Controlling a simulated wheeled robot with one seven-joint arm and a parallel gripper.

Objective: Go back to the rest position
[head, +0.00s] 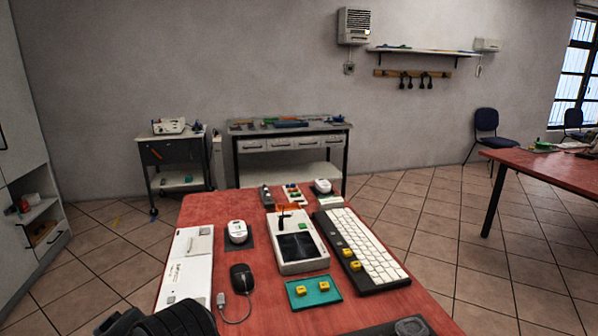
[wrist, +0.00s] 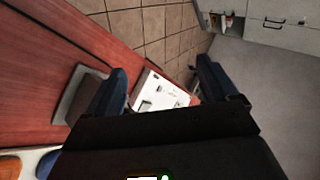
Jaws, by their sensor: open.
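My gripper (wrist: 160,88) shows in the wrist view with its two dark fingers apart and nothing between them. Beyond the fingers lie the edge of the red table (wrist: 40,70) and a white box-shaped device (wrist: 160,95). In the head view a black part of my arm shows at the lower left, over the near edge of the red table (head: 350,310). The fingertips cannot be made out in the head view.
The table holds a white device (head: 188,262), a black mouse (head: 242,277) with a cable, a white mouse (head: 237,231), a device with a dark screen (head: 297,245), a keyboard (head: 365,245) and a teal mat (head: 314,297) with yellow blocks. Tiled floor (head: 415,225) is clear right of the table.

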